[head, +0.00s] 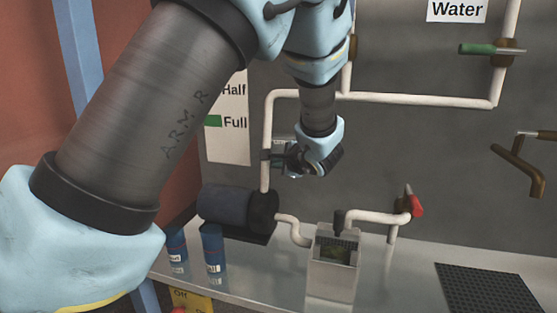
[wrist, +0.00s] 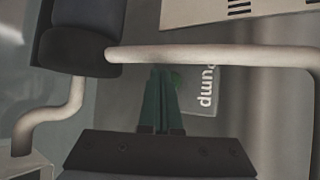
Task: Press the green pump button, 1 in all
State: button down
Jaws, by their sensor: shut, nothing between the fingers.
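My gripper (head: 272,157) is shut and empty, held out near the grey back wall beside the vertical white pipe. In the wrist view its two dark green fingers (wrist: 161,100) lie together and point at the wall. In the head view a bit of the plate (head: 279,141) shows above my gripper, and the button is hidden. I cannot tell whether the fingertips touch the button.
A white pipe (wrist: 215,53) runs across the wrist view just beyond the fingertips. The dark pump motor (head: 225,204) stands below on the bench. A filler box (head: 333,265), a red-handled valve (head: 414,204) and two blue containers (head: 213,250) are also there.

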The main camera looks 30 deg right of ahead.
jog(key=shift+w, duration=0.1)
dwell(0.4)
jog(key=shift+w+d+b, duration=0.2)
jog(key=shift+d+b, duration=0.1)
jog(key=shift+b, duration=0.05)
jog(key=shift+w+d, duration=0.25)
jog(key=shift+w, duration=0.05)
dwell(0.6)
dwell(0.3)
jog(key=shift+s+a+b, duration=0.55)
jog(key=shift+s+b, duration=0.05)
jog(key=shift+b, duration=0.3)
jog(key=shift+s+a+b, duration=1.45)
jog(key=shift+s+a, duration=0.25)
jog(key=shift+s, duration=0.15)
